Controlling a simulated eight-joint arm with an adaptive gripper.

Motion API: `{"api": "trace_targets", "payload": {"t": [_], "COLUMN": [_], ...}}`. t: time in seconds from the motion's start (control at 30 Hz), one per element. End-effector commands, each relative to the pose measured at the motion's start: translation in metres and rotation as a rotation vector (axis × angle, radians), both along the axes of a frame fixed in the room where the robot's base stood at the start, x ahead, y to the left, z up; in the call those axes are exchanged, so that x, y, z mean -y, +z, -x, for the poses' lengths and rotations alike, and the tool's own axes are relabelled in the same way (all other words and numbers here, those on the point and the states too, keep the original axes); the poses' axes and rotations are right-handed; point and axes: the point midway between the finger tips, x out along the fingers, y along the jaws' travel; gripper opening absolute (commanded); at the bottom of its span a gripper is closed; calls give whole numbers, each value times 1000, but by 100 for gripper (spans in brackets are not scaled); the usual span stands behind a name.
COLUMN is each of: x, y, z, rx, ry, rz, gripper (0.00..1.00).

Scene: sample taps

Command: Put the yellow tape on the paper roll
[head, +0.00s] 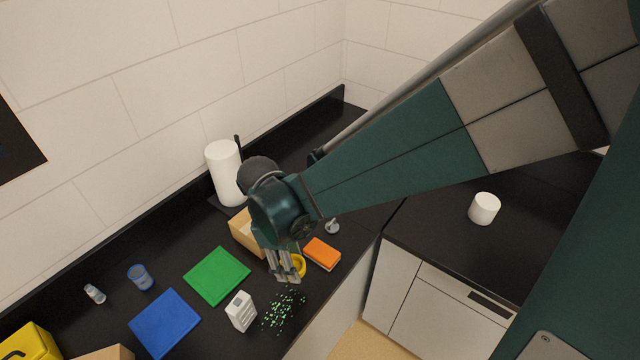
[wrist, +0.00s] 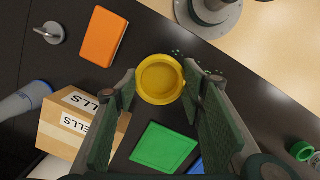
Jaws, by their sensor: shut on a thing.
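The yellow tape (head: 299,265) is a thick ring. It shows between my fingertips in the wrist view (wrist: 160,79). My gripper (head: 288,272) is shut on the tape, low at the front of the dark counter; its fingertips also show in the wrist view (wrist: 163,84). Whether the tape touches the counter is hard to tell. A tall white paper roll (head: 224,171) stands upright at the back by the wall, beyond my gripper. A shorter white cylinder (head: 484,208) stands on the right counter.
A cardboard box (head: 243,232) stands between my gripper and the tall roll. The right counter is mostly clear.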

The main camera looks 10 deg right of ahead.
Motion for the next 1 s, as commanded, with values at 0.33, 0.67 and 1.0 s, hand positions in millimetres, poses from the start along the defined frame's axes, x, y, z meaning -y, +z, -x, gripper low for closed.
{"api": "trace_targets", "payload": {"t": [0.33,0.67,1.0], "x": [3,30,80], "y": [1,9,19], "z": [-5,-36,-85], "rx": [1,0,1], "ry": [-2,-9,-19], "rz": [-1,-5,-11], "gripper": [28,28,28]}}
